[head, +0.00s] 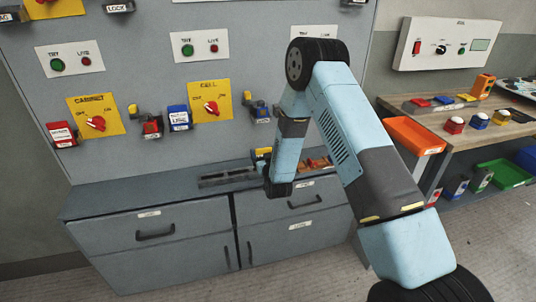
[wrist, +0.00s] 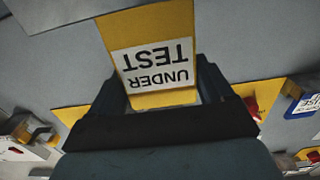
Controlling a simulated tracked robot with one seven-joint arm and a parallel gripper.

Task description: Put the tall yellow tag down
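The tall yellow tag (wrist: 148,22) fills the middle of the wrist view. It bears a white label reading UNDER TEST, upside down in that picture. My gripper (wrist: 163,85) has a dark finger at each side edge of the tag and is shut on it.
A dark slotted holder (head: 230,176) and orange items (head: 315,164) lie on the cabinet top. The panel behind carries yellow switch plates, a red tag (head: 62,135) and a blue tag (head: 179,118). A wooden bench (head: 500,128) with an orange bin (head: 413,136) stands at right. The cabinet top's left is clear.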

